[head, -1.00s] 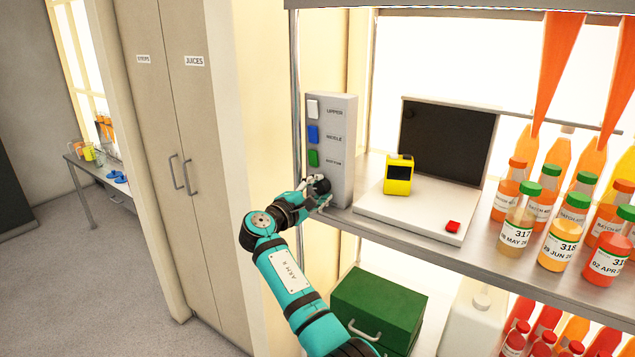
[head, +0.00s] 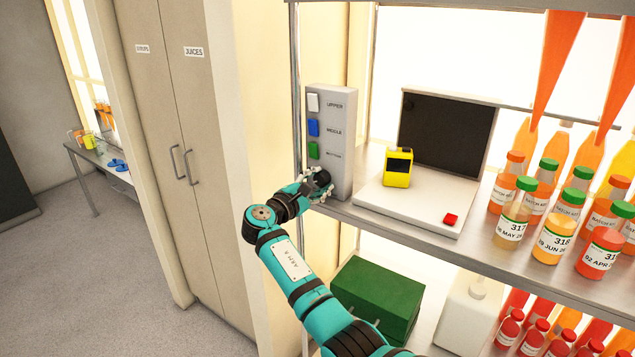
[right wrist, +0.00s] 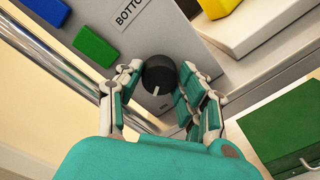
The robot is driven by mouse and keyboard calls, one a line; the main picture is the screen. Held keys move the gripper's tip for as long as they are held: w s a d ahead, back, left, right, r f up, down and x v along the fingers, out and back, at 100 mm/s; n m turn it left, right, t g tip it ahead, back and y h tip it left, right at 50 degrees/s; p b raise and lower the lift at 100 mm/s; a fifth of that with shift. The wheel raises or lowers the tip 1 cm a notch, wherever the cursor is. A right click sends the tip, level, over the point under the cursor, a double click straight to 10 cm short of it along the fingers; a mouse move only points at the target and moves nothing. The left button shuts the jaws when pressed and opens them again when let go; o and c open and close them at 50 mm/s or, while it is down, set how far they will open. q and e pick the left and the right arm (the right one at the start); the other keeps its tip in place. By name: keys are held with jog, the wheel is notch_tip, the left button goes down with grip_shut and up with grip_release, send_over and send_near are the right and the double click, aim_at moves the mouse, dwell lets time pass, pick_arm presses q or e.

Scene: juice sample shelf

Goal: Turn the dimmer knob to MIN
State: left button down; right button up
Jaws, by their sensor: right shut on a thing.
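The grey switch panel (head: 341,170) stands at the left end of the shelf, with white, blue and green switches labelled UPPER, MIDDLE and BOTTOM. The black dimmer knob (head: 322,178) is low on its front. In the right wrist view the knob (right wrist: 160,76) shows a white pointer line towards the bottom of the picture. My right gripper (head: 318,187) is shut on the knob, its fingers on either side of it in the right wrist view (right wrist: 160,88). My left gripper is not in view.
Right of the panel are a yellow device (head: 397,168) and a white platform (head: 408,209) with a red button (head: 450,219). Juice bottles (head: 553,240) stand further right. A green box (head: 375,300) sits below the shelf. A metal post (head: 297,90) stands close left of the panel.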

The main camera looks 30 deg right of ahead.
jog(key=o, duration=1.1)
jog(key=shift+w, duration=0.1)
jog(key=shift+o, duration=0.2)
jog(key=v, duration=1.2)
